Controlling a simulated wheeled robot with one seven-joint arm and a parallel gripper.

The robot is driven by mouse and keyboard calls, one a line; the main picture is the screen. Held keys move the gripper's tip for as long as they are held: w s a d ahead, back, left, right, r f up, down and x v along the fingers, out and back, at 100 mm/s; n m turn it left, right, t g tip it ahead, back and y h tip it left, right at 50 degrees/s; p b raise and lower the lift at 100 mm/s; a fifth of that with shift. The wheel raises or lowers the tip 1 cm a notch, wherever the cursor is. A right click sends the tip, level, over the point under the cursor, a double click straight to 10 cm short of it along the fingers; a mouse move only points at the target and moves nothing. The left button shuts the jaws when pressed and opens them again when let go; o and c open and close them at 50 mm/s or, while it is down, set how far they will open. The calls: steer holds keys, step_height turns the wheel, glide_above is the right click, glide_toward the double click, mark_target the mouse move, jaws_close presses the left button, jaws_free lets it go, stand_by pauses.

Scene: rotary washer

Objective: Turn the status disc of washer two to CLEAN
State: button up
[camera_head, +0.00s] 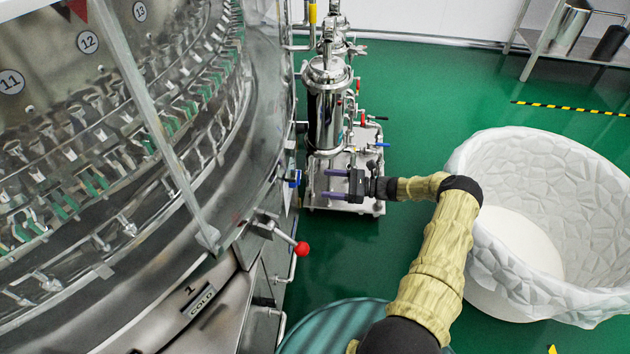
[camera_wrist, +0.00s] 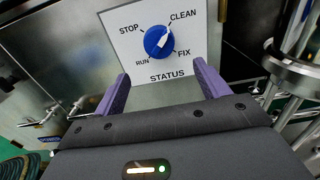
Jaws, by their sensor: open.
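The blue status disc (camera_wrist: 153,46) sits on a white plate (camera_wrist: 123,57) marked STOP, CLEAN, FIX, RUN and STATUS. Its white pointer is angled to the upper right, roughly toward CLEAN. In the head view the disc (camera_head: 294,178) shows small and edge-on at the right side of the big steel washer (camera_head: 262,140). My gripper (camera_head: 322,184) is open and empty to the right of the disc, its purple fingers aimed at it. In the wrist view the fingers (camera_wrist: 161,71) stand apart below the disc, not touching it. No washer number shows by the disc.
A red-knobbed lever (camera_head: 302,249) and a plate marked 1 COLD (camera_head: 199,301) are nearer on the washer. A steel pump unit (camera_head: 330,110) stands close behind my gripper. A large white tub (camera_head: 480,250) is at right. Green floor (camera_head: 430,90) is clear behind.

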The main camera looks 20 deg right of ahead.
steer(key=v, duration=0.7)
steer(key=shift+d, duration=0.4)
steer(key=shift+s, duration=0.15)
steer(key=s+a+r+n+g+h, duration=0.2)
steer(key=a+r+n+g+h, duration=0.2)
steer(key=a+n, duration=0.15)
steer(key=s+a+r+n+g+h, duration=0.3)
steer(key=a+r+n+g, duration=0.15)
steer(key=a, duration=0.25)
steer(key=s+a+r+n+t+h, duration=0.2)
steer(key=s+r+n+h, duration=0.35)
steer(key=s+r, duration=0.3)
steer(key=s+a+r+n+t+h, duration=0.2)
steer(key=s+r+n+h, duration=0.2)
steer(key=s+r+n, duration=0.45)
step_height(320, 180, up, 33)
steer(key=s+m+p, duration=0.1)
steer(key=s+p, duration=0.1)
steer(key=p, duration=3.2)
steer(key=shift+p, duration=0.35)
